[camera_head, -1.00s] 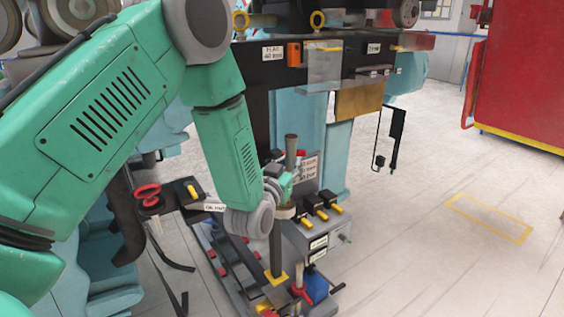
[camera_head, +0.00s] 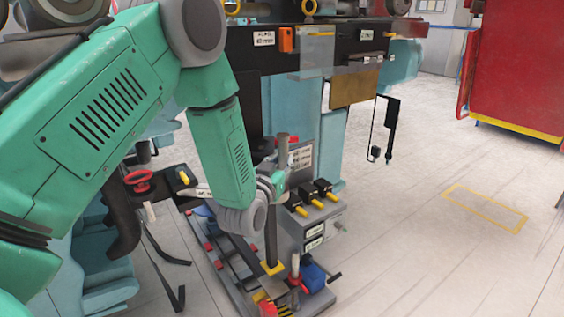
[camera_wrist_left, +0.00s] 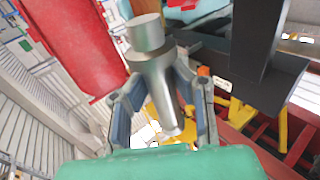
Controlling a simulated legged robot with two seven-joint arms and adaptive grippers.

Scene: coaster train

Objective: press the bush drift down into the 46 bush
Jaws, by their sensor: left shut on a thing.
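My left gripper (camera_head: 277,184) is shut on the bush drift (camera_wrist_left: 152,62), a grey stepped metal cylinder with a wide head and a narrower lower end. The blue-grey fingers (camera_wrist_left: 165,105) close on both sides of it in the left wrist view. In the head view the upper part of the drift (camera_head: 282,148) stands above the gripper, roughly upright. Below the gripper is a dark upright post (camera_head: 271,235) on a yellow base. I cannot make out the 46 bush or tell whether the drift touches it. My right gripper is not in view.
A grey box with black and yellow clamps (camera_head: 318,193) stands just right of the gripper. A red valve wheel (camera_head: 138,181) is at left. A blue vice-like part (camera_head: 313,277) sits low in front. A red cabinet (camera_head: 515,75) is far right. The floor at right is clear.

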